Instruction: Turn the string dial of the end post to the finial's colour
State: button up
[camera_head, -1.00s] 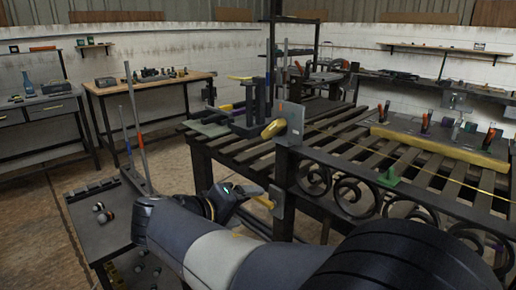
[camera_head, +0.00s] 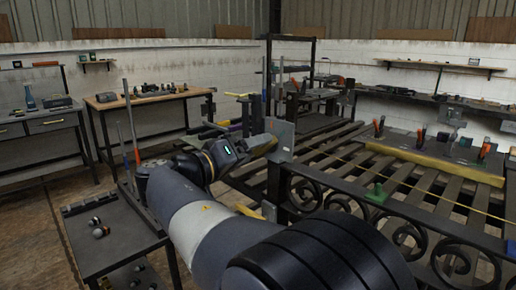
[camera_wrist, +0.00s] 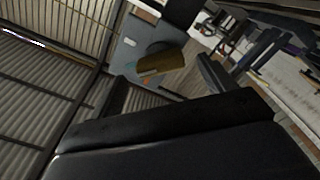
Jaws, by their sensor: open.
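The dark end post (camera_head: 274,185) of the scroll gate carries a grey plate (camera_head: 281,133) near its top. A brass-coloured knob (camera_wrist: 161,64) sits on this plate (camera_wrist: 128,58), with small orange and green marks beside it in the wrist view. My gripper (camera_head: 250,147) is raised to the plate's height, just left of it. In the wrist view the dark fingers are spread apart, and the knob shows beyond and between them, apparently not held. A lower yellow lever (camera_head: 249,211) is on the same post. I cannot make out a finial or its colour.
Black scrollwork (camera_head: 345,205) runs right from the post. A slatted bench (camera_head: 425,180) behind it bears a yellow bar (camera_head: 435,161) and a green piece (camera_head: 376,194). A dark low cart (camera_head: 115,245) stands at left, with thin upright rods (camera_head: 131,120).

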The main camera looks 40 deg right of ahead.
jog(key=shift+w+d, duration=0.15)
jog(key=shift+d, duration=1.15)
jog(key=c, duration=1)
jog(key=shift+n, duration=0.3)
jog(key=shift+n+p, duration=2.05)
jog(key=shift+n, duration=2.15)
jog(key=o, duration=1)
